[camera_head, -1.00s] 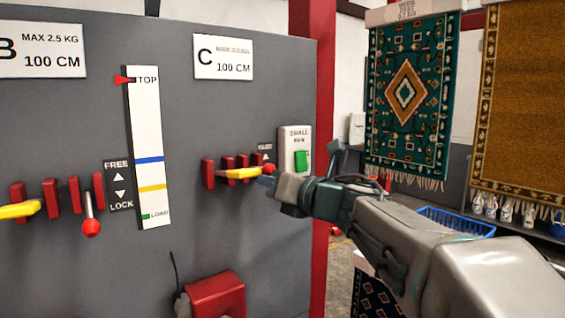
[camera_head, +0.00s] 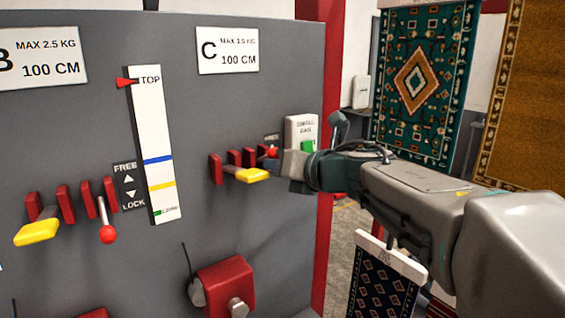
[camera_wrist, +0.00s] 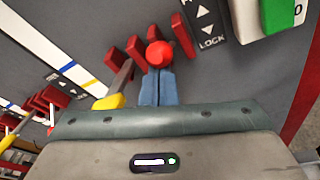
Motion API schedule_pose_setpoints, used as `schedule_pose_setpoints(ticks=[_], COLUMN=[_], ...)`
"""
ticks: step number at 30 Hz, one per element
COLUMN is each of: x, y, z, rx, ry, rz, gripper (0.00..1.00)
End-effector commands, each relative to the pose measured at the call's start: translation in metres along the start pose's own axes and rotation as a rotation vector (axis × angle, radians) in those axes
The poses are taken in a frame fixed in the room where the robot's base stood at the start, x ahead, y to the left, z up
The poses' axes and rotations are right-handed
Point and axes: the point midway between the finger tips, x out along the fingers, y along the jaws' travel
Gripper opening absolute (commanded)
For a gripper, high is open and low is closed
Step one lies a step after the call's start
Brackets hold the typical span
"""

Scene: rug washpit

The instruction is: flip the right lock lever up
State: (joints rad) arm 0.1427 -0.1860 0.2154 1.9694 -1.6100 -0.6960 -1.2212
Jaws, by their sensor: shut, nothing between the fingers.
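The right lock lever's red ball (camera_head: 272,152) is beside the rightmost red block under sign C. It stands roughly level with the blocks, and most of its rod is hidden. In the wrist view the red ball (camera_wrist: 159,54) is just beyond the blue fingertips. My gripper (camera_head: 274,163) is shut and empty, its fingertips close under the ball and seemingly touching it. The fingers also show in the wrist view (camera_wrist: 158,88). The FREE/LOCK label (camera_wrist: 206,24) is beside the ball there, partly cut off.
A yellow handle (camera_head: 252,175) sticks out just left of my fingers, between red blocks (camera_head: 215,170). The left lever's red ball (camera_head: 107,234) hangs down beside another yellow handle (camera_head: 37,232). A green button (camera_head: 308,146) is close above my gripper. A red housing (camera_head: 225,285) protrudes below.

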Motion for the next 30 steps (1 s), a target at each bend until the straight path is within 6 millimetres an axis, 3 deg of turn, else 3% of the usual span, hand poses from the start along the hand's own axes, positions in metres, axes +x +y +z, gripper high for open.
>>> schedule_pose_setpoints(ticks=[16,20,30], x=[-0.008,-0.028,-0.104], y=[0.000,0.000,0.000], z=[0.004,0.004,0.000], rx=[-0.003,-0.005,-0.004], ry=[-0.009,-0.012,-0.007], rz=[-0.002,-0.004,-0.002], gripper=[0.00,0.00,0.00])
